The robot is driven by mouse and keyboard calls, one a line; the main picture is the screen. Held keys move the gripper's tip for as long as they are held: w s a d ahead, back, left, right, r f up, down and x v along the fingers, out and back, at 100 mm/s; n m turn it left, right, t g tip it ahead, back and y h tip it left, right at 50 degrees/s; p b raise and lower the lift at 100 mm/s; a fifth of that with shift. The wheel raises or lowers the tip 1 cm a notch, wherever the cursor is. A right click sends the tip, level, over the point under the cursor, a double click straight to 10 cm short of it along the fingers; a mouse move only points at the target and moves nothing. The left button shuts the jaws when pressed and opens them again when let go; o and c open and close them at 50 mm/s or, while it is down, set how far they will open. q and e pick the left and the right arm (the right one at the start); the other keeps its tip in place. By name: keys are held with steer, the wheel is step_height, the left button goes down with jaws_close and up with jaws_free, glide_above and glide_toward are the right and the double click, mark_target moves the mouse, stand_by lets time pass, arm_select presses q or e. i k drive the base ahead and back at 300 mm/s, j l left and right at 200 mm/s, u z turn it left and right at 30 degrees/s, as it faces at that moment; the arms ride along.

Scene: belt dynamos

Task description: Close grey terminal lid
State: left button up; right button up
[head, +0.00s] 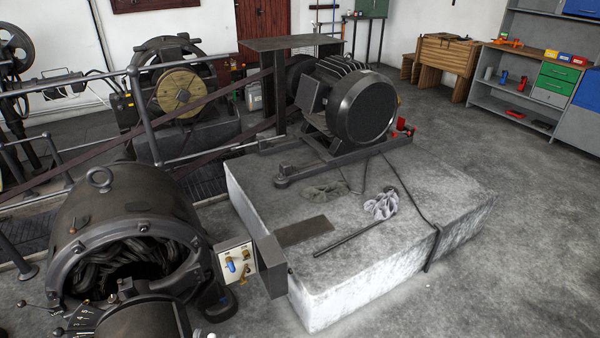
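A terminal box (236,262) with a pale face sits on the side of the large dark dynamo (130,215) at the lower left. A blue part and brass-coloured parts show inside it. A dark grey lid (271,266) stands open at the box's right edge, swung out to the right. The lid is in front of the near left corner of the concrete plinth. Neither of my grippers is in view.
The concrete plinth (360,255) carries a dark motor (360,105), a rag (382,205), a bar (341,239) and a cable. Railings (143,115) and belts run behind the dynamo. The floor at right is clear up to the shelves (530,85).

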mark_target(272, 264)
steer(key=i+l+u, duration=0.1)
steer(key=u, duration=0.7)
steer(key=i+l+u, duration=0.1)
steer(key=l+u, duration=0.3)
steer(key=l, duration=0.4)
steer(key=l+u, duration=0.4)
steer(key=l, duration=1.1)
steer(key=k+l, duration=0.1)
steer(key=l, duration=0.55)
